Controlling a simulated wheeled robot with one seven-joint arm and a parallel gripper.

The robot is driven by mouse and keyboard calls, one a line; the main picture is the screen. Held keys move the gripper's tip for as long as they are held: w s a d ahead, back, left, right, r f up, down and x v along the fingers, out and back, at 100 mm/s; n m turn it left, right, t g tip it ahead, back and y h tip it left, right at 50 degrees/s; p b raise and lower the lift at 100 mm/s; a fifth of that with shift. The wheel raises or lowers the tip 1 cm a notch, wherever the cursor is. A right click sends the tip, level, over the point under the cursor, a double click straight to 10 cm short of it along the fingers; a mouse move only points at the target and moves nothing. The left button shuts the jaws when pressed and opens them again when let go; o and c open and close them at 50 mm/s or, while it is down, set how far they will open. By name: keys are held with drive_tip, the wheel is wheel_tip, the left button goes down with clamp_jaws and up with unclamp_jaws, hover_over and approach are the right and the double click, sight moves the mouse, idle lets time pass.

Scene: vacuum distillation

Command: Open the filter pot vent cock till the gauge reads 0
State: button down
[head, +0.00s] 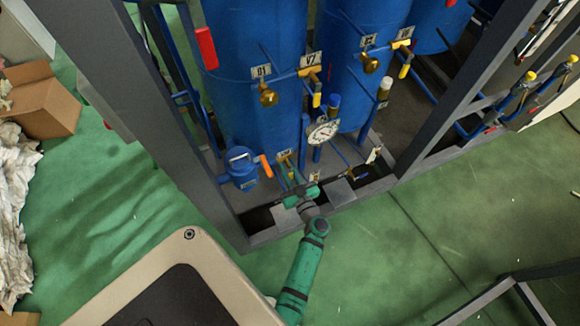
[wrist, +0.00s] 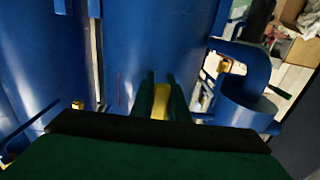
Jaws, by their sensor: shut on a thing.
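The filter pot (head: 240,168) is a blue pot at the lower left of the frame, with an orange lever (head: 266,166) beside it. It seems to be the blue pot at the right of the wrist view (wrist: 245,105). My gripper (wrist: 163,92) is shut on a yellow handle (wrist: 161,101), which shows between its two dark fingers; I take it for the vent cock. In the head view my green gripper (head: 300,192) is low at the frame, and hides most of the handle. The round white gauge (head: 322,131) hangs above it; its reading is too small to tell.
Blue tanks (head: 258,80) stand behind the pipes. Labelled valves with yellow handles (head: 316,99) hang higher up. A grey steel frame (head: 120,75) encloses the equipment. A cardboard box (head: 42,100) is at the far left. The green floor (head: 400,270) in front is mostly clear.

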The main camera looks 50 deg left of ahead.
drive_tip(key=shift+s, duration=0.1)
idle(0.3)
drive_tip(key=c, duration=1.7)
unclamp_jaws()
drive_tip(key=v, duration=1.1)
drive_tip(key=s+d+r+m+t+h, duration=0.3)
drive_tip(key=s+d+r+m+h, duration=0.1)
drive_tip(key=d, duration=0.5)
drive_tip(key=s+d+r+m+t+h, duration=0.3)
drive_tip(key=s+d+r+m+h, duration=0.2)
drive_tip(key=d, duration=0.5)
drive_tip(key=s+d+r+m+t+h, duration=0.3)
drive_tip(key=s+d+r+m+h, duration=0.2)
drive_tip(key=s+d+r+h, duration=0.3)
drive_tip(key=shift+s+d+r, duration=0.65)
drive_tip(key=shift+s+d, duration=0.2)
drive_tip(key=shift+s, duration=0.1)
